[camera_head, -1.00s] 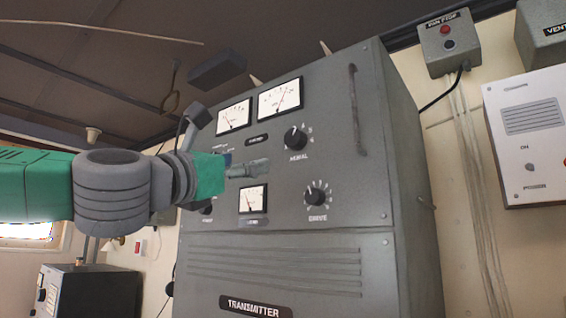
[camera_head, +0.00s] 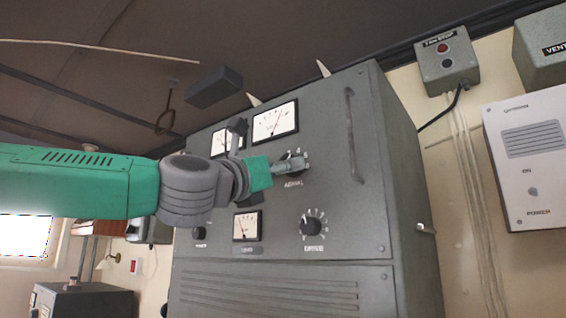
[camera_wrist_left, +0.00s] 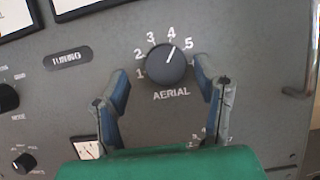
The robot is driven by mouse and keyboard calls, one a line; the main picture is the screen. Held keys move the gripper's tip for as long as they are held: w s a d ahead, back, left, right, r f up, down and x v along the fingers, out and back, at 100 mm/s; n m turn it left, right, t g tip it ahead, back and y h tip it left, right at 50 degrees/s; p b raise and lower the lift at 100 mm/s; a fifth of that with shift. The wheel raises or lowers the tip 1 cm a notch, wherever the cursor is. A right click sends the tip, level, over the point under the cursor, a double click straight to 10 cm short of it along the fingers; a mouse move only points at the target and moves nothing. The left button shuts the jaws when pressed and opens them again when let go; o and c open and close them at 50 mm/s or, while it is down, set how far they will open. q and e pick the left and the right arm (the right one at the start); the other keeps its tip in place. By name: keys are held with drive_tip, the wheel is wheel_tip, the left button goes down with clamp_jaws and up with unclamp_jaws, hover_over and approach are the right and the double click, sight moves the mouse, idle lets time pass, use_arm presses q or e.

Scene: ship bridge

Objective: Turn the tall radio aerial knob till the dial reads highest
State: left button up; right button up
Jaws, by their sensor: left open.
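The tall grey transmitter cabinet (camera_head: 345,235) stands in the middle of the head view. Its black AERIAL knob (camera_wrist_left: 166,65) shows in the left wrist view, its white pointer between 4 and 5. In the head view my gripper mostly covers this knob. My left gripper (camera_head: 291,166) is open at the knob; in the left wrist view its blue-padded fingers (camera_wrist_left: 163,86) stand either side of it, apart from its sides. The upper right dial (camera_head: 276,121) has its needle leaning right. My right gripper is out of view.
The DRIVE knob (camera_head: 312,227) and a lower dial (camera_head: 246,227) sit below the gripper. A vertical handle (camera_head: 354,135) stands out from the panel to the right. A grey switch box (camera_head: 447,60) and a white speaker panel (camera_head: 530,155) are on the wall.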

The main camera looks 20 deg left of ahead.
use_arm(q)
drive_tip(key=shift+w+d+r, duration=0.15)
drive_tip(key=shift+w+d, duration=0.25)
drive_tip(key=shift+d, duration=0.3)
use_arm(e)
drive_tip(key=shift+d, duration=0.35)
use_arm(q)
drive_tip(key=shift+c, duration=0.5)
drive_tip(key=shift+a, duration=0.15)
drive_tip(key=c, duration=1)
drive_tip(key=shift+f+n+y+b, duration=0.2)
drive_tip(key=shift+n+y+b, duration=0.4)
drive_tip(key=shift+n+b, duration=0.45)
drive_tip(key=shift+c, duration=0.2)
drive_tip(key=shift+r+n+t+y+b, duration=0.15)
drive_tip(key=shift+n+y, duration=0.15)
drive_tip(key=shift+n, duration=0.35)
drive_tip(key=shift+n+t+y+b, duration=0.15)
drive_tip(key=shift+n+y, duration=0.15)
drive_tip(key=shift+n, duration=0.3)
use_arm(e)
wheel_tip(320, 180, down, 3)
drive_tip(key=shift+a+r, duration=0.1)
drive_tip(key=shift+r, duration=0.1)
